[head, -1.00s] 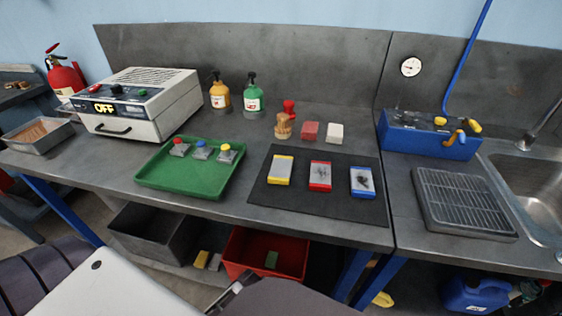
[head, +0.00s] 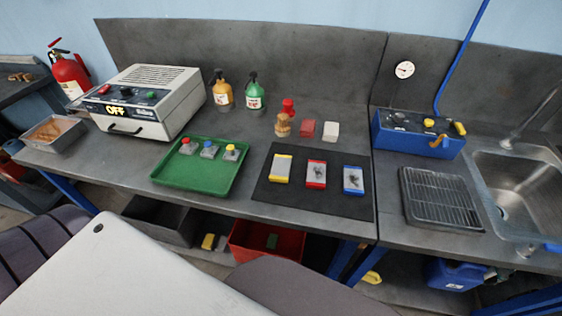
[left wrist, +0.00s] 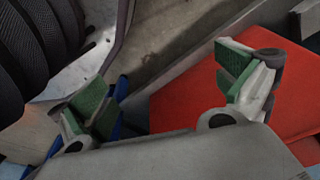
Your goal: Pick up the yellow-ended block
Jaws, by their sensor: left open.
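The yellow-ended block (head: 281,168) lies on the black mat (head: 325,200), at the left of a row with a red-ended block (head: 316,174) and a blue-ended block (head: 353,180). Its top is grey between yellow ends. My left gripper (left wrist: 172,84) shows in the left wrist view, with its green-padded fingers wide apart and nothing between them. A red surface, apparently the red bin (left wrist: 190,110), lies below and beyond it. The yellow-ended block is not visible in that view. My left gripper's fingers do not show in the head view, and my right gripper is in neither view.
A green tray (head: 196,181) with several colour-topped pieces lies left of the mat. Behind stand a stamp (head: 283,125), two small blocks and two bottles. The bench's front edge and the red bin (head: 268,247) below lie near my arm. A rack (head: 440,198) stands right.

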